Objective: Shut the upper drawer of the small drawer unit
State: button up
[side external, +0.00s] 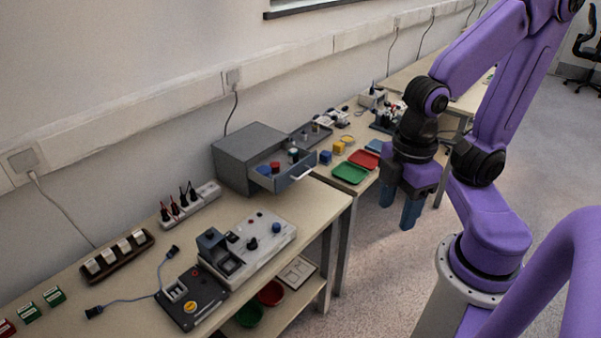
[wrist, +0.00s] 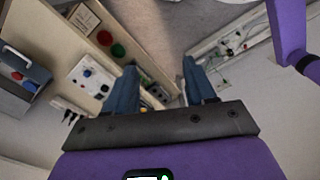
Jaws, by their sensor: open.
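The small grey drawer unit (side external: 245,150) stands at the back of the near bench, against the wall side. Its upper drawer (side external: 285,181) is pulled out and holds small red, blue and green items. A light bar handle (side external: 303,172) is on the drawer's front. In the wrist view the drawer unit (wrist: 12,104) is at the left edge, with its open drawer (wrist: 36,72) in sight. My gripper (side external: 400,206) is open and empty, pointing down, well to the right of the drawer and apart from it. Its two fingers also show in the wrist view (wrist: 161,85).
A green tray (side external: 350,173) and a red tray (side external: 364,159) lie on the bench right of the drawer. A grey control box (side external: 262,242) and a power strip (side external: 190,203) stand in front of the unit. Open floor lies between bench and my arm.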

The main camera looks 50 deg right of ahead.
jog(key=c, duration=0.5)
jog(key=shift+w+a+f+m, duration=0.15)
jog(key=shift+w+a+m, duration=0.05)
jog(key=shift+a+m, duration=0.1)
grip_shut()
jog(key=w+a+f+m+t+y, duration=0.1)
jog(key=w+f+m+t, duration=0.15)
jog(key=w+m, duration=0.6)
jog(key=w+a+f+m+t+y, duration=0.15)
jog(key=w+f+m, duration=0.25)
jog(key=w+m, duration=0.45)
jog(key=w+d+f+m+t+h, duration=0.1)
jog(key=w+d+f+m+h, duration=0.2)
jog(key=d+m, duration=0.45)
jog(key=w+d+f+m+h, duration=0.1)
jog(key=w+d+m+h, duration=0.35)
jog(key=d, duration=0.65)
jog(key=w+d+f, duration=0.3)
jog(key=w+f, duration=0.6)
jog(key=shift+d+f+y, duration=0.15)
jog(key=shift+y, duration=0.15)
